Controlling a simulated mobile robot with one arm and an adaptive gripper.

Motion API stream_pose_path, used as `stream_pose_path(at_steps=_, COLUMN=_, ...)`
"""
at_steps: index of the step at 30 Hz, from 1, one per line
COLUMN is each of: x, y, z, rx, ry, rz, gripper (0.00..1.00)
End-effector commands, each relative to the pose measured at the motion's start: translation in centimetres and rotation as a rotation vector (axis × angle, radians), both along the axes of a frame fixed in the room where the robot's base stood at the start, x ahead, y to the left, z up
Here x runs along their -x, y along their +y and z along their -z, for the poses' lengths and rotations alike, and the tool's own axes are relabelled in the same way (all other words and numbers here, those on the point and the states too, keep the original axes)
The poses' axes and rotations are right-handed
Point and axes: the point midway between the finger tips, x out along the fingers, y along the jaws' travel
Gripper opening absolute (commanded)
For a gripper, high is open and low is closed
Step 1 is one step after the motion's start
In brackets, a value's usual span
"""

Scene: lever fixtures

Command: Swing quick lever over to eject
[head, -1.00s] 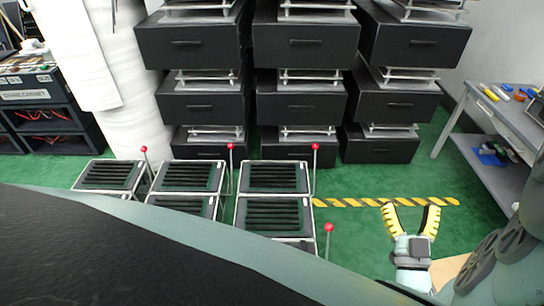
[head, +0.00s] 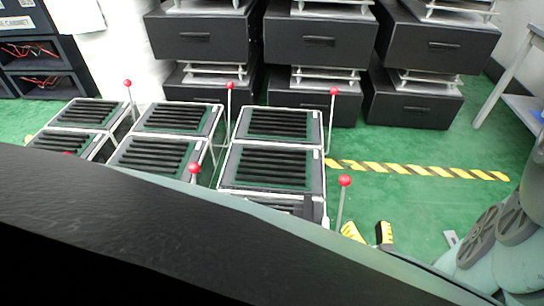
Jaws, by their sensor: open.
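Several black slotted fixtures in pale frames stand on the green floor at centre left, each with an upright lever topped by a red ball. One lever (head: 343,190) stands at the right side of the nearest right-hand fixture (head: 265,168). Others are the far right lever (head: 331,110), the middle lever (head: 229,98) and the left lever (head: 128,97). I cannot tell which one is the quick lever. My gripper (head: 368,230) is open, its yellow and black fingertips just right of the near right lever, apart from it in the picture. Its lower part is hidden behind my own body.
Stacked black drawer units (head: 320,50) stand behind the fixtures. A yellow and black striped floor line (head: 420,170) runs to the right of them. A grey table (head: 522,105) is at the right edge.

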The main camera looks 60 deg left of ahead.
Motion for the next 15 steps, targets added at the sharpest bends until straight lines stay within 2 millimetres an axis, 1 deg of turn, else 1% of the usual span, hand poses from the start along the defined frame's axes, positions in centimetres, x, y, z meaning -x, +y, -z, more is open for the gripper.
stream_pose_path(at_steps=1, x=0.2, y=0.1, z=1.2, rx=0.002, ry=0.010, rz=-0.008, gripper=0.67)
stream_pose_path(at_steps=5, x=0.3, y=0.3, z=1.6, rx=0.003, ry=0.022, rz=-0.014, gripper=0.67)
stream_pose_path(at_steps=8, x=-0.1, y=1.0, z=1.5, rx=0.002, ry=0.021, rz=-0.013, gripper=0.67)
stream_pose_path(at_steps=11, x=-0.9, y=2.3, z=1.4, rx=0.000, ry=0.019, rz=-0.013, gripper=0.67)
stream_pose_path(at_steps=15, x=-2.4, y=4.8, z=1.5, rx=0.000, ry=0.016, rz=-0.012, gripper=0.67)
